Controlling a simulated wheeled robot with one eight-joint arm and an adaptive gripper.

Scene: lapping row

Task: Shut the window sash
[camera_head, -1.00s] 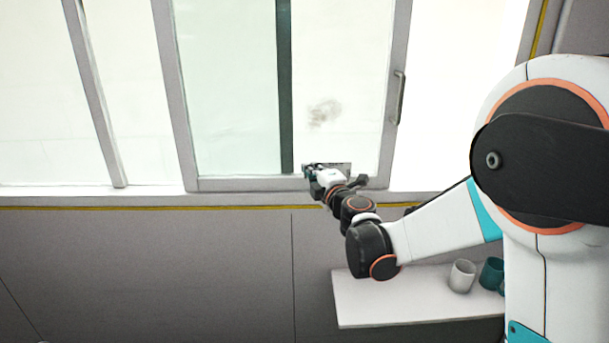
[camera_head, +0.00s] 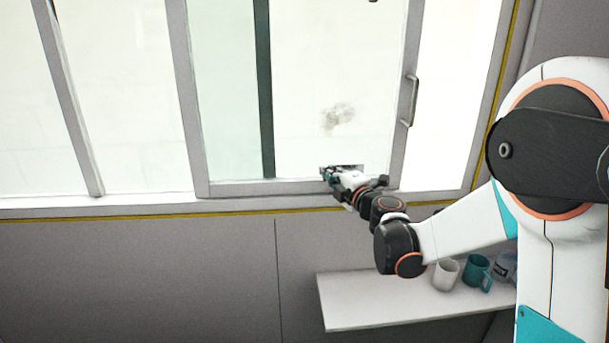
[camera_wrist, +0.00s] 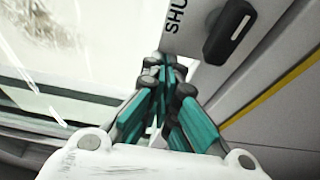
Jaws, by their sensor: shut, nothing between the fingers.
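The window sash (camera_head: 190,110) is a grey-framed pane with a smudge on its glass and a pull handle (camera_head: 409,100) on its right stile. A bright gap (camera_head: 455,100) shows between that stile and the right window frame. My gripper (camera_head: 326,174) is at the sash's bottom rail, left of the handle. In the wrist view its fingers (camera_wrist: 165,65) are shut and empty, with the tips near a grey strip (camera_wrist: 195,20) lettered "SHU". A dark knob-like piece (camera_wrist: 230,30) sits on that strip. I cannot tell whether the tips touch it.
A white shelf (camera_head: 350,307) below the window, at right, holds a white mug (camera_head: 446,273), a teal mug (camera_head: 478,270) and another mug (camera_head: 504,265). It lies under my forearm. The grey wall (camera_head: 130,270) at lower left is bare.

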